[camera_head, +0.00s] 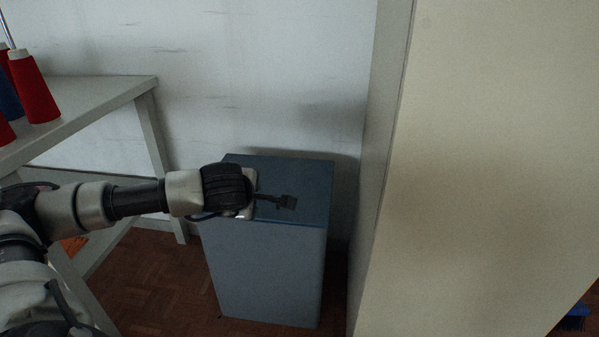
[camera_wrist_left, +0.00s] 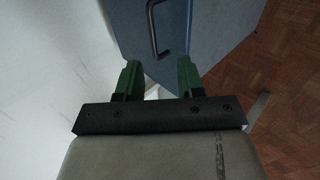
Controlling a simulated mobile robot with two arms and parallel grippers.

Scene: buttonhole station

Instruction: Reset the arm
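My left arm comes in from the left in the head view. Its gripper (camera_head: 286,201) is over the top of a blue-grey cabinet (camera_head: 268,270). In the left wrist view the gripper's two green fingers (camera_wrist_left: 159,76) stand apart with nothing between them, so it is open and empty. The cabinet (camera_wrist_left: 215,35) with a dark bar handle (camera_wrist_left: 152,28) lies beyond the fingertips there. I cannot tell how far the gripper is above the cabinet top. My right gripper is not in view.
A light table (camera_head: 88,98) with red and blue thread cones (camera_head: 36,90) stands at the left. A tall cream panel (camera_head: 480,170) stands close to the cabinet's right side. A pale wall (camera_head: 260,80) is behind. Brown parquet floor (camera_head: 150,275) shows between table and cabinet.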

